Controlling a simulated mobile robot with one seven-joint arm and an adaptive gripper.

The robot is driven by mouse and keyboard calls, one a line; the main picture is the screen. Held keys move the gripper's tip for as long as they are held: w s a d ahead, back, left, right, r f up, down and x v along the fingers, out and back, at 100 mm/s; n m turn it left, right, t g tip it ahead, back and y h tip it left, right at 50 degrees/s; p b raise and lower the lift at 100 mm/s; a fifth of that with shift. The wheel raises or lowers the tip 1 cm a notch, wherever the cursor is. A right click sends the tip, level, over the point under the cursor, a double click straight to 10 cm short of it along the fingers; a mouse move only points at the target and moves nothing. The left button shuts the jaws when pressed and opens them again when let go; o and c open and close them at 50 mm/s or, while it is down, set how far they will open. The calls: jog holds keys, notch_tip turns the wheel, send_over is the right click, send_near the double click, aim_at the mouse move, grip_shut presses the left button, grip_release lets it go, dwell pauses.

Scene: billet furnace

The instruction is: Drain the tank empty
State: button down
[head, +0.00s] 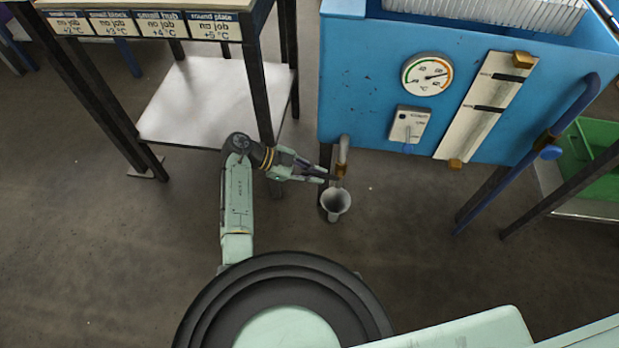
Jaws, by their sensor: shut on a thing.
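The blue tank (360,90) stands at the upper right, its rim partly cut off by the frame. A brass drain tap (343,150) comes out at its lower left corner, above a grey funnel-shaped cup (336,201). My gripper (328,180) reaches in from the left and is shut at the tap's lower part, just above the cup. The fingers hide the grip; which part of the tap they hold is too small to tell. A pale sight gauge (487,107) with two dark marks is on the tank front; its liquid level cannot be read.
A round dial (427,75) and a small switch box (409,125) are on the tank front. A blue pipe (570,120) and a green bin (590,160) are at right. A labelled table with a lower shelf (205,100) stands left. Floor below the cup is clear.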

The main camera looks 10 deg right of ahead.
jog(key=shift+a+f, duration=0.15)
jog(key=shift+f, duration=0.05)
dwell(0.4)
jog(key=c, duration=1.9)
grip_release()
jog(key=v, duration=1.2)
jog(key=shift+a+f, duration=0.1)
